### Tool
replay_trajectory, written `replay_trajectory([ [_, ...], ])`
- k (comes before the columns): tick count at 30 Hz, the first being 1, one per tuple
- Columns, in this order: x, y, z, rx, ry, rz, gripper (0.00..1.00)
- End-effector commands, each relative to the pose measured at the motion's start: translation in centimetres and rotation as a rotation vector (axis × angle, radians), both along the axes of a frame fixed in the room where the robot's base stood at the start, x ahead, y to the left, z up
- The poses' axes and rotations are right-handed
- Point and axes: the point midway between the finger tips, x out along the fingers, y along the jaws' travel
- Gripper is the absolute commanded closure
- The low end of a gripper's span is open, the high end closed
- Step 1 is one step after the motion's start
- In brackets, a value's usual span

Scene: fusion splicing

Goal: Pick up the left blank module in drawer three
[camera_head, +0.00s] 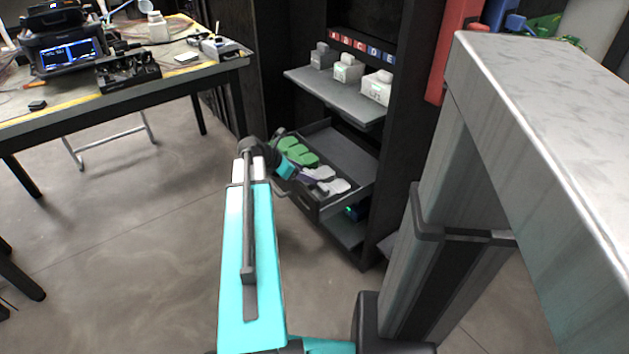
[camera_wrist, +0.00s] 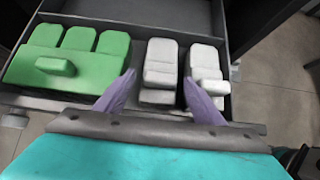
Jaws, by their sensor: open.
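Two pale grey-white modules lie side by side in the right part of an open drawer (camera_wrist: 170,20), which also shows in the head view (camera_head: 345,155). In the wrist view, the left white module (camera_wrist: 160,62) lies between and just beyond my fingertips. The right white module (camera_wrist: 207,62) is just right of the right finger. My gripper (camera_wrist: 158,84) is open, with purple fingers on either side of the left white module. Whether they touch it I cannot tell. In the head view my gripper (camera_head: 308,180) is small, over the drawer's front.
Several green modules (camera_wrist: 75,65) fill the left part of the drawer. A shelf (camera_head: 340,95) with grey and white boxes sits above the drawer, below letter labels. A workbench (camera_head: 190,75) with devices stands at the left. Open floor lies between.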

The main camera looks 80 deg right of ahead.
Motion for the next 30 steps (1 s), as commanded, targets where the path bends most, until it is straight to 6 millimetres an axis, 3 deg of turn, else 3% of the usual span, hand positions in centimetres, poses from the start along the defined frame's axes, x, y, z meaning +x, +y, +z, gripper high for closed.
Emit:
replay_trajectory([
  [14,0.01,0.03,0.04,0.000,0.000,0.000,0.38],
  [24,0.03,0.03,0.04,0.000,0.000,0.000,0.93],
  [30,0.04,0.02,0.07,-0.001,0.001,0.000,0.97],
])
